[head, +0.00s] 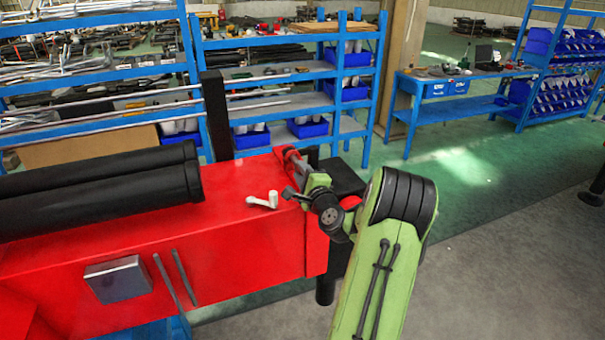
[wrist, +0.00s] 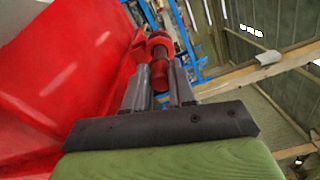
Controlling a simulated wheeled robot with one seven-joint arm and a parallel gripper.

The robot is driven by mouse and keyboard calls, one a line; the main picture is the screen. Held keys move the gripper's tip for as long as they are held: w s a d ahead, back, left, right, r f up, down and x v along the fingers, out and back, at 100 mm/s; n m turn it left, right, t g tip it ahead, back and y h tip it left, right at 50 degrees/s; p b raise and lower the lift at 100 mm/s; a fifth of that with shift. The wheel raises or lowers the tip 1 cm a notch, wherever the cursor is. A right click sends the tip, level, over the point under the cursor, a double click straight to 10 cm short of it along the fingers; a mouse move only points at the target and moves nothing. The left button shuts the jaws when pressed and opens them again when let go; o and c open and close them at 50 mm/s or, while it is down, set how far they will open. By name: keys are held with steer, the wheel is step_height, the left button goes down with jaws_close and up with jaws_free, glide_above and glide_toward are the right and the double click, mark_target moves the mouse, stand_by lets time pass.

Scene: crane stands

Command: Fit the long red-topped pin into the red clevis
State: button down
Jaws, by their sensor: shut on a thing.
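My gripper (head: 290,160) reaches over the right end of the red stand. In the wrist view its two grey fingers (wrist: 158,85) are closed on a red piece, which I take to be the red-topped pin (wrist: 160,72). A dark band shows across it, and its far end lies beyond the fingertips. Its full length is hidden by the fingers. I cannot make out the red clevis apart from the other red parts in either view, nor whether the pin touches it.
The red stand (head: 230,255) carries black pipes (head: 100,190) at the left. A black post (head: 215,115) rises behind. Blue shelves (head: 290,45) stand behind; the floor at right is open.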

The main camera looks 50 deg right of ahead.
steer(key=shift+p+x, duration=1.5)
steer(key=shift+x, duration=0.75)
stand_by(0.6)
steer(key=c, duration=0.9)
jaws_free()
steer(key=shift+o, duration=0.2)
steer(key=shift+s+a+f+b, duration=0.15)
steer(key=shift+s+a+b, duration=0.1)
steer(key=shift+s+b, duration=0.3)
steer(key=b+v, duration=0.3)
steer(key=shift+s+a, duration=0.35)
